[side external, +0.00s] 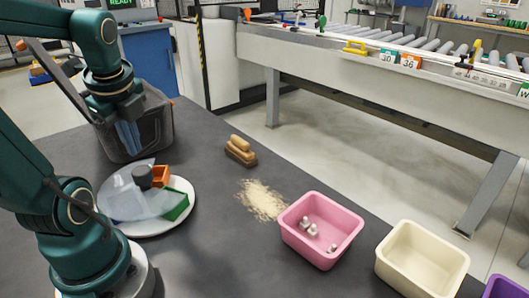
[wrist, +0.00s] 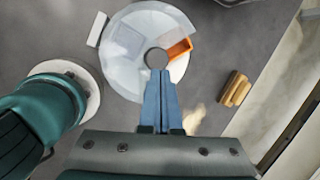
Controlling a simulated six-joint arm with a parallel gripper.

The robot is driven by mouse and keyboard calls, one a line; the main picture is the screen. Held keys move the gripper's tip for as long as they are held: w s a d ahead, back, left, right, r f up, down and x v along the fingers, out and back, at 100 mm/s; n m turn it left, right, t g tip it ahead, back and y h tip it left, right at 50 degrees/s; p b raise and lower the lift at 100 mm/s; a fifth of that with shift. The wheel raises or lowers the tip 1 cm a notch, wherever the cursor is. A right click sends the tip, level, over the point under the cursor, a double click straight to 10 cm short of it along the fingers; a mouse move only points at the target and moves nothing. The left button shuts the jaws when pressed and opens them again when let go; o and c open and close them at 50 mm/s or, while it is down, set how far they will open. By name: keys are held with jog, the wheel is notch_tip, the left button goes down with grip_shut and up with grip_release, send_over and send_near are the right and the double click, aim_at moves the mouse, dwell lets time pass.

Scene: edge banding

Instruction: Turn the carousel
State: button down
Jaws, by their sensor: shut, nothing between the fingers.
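My gripper (side external: 132,150) has blue fingers, shut and empty, pointing down above the carousel. In the wrist view the fingertips (wrist: 160,73) overlap the near edge of the knob; contact cannot be told.
A dark bin (side external: 160,130) stands behind the carousel. A wooden brush (side external: 240,150) and a pile of shavings (side external: 260,200) lie to its right. A pink bin (side external: 290,235) with small metal parts and a cream bin (side external: 390,270) stand further right. A white block (wrist: 97,29) lies beside the carousel.

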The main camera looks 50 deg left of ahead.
jog(key=w+a+r+n+h, duration=0.1)
jog(key=w+r+n, duration=0.15)
jog(key=n, duration=0.55)
jog(key=n+g+h, duration=0.3)
jog(key=n, duration=0.8)
send_over(191, 197)
jog(key=w+a, duration=0.4)
notch_tip(191, 197, down, 2)
jog(key=shift+g+h, duration=0.3)
jog(key=w+x, duration=0.1)
jog(key=x, duration=0.8)
jog(key=w+x, duration=0.1)
jog(key=x, duration=0.3)
jog(key=shift+w+d+f, duration=0.2)
jog(key=shift+d+f, duration=0.25)
jog(key=shift+f, duration=0.1)
jog(key=shift+s+d+r, duration=0.1)
jog(key=shift+s+d, duration=0.05)
jog(key=shift+s, duration=0.2)
jog(key=shift+s+d+r, duration=0.15)
jog(key=shift+s+d, duration=0.05)
jog(key=shift+s, duration=0.2)
jog(key=shift+s+d, duration=0.2)
jog(key=shift+s, duration=0.25)
jog(key=shift+s+d, duration=0.25)
jog(key=shift+s, duration=0.25)
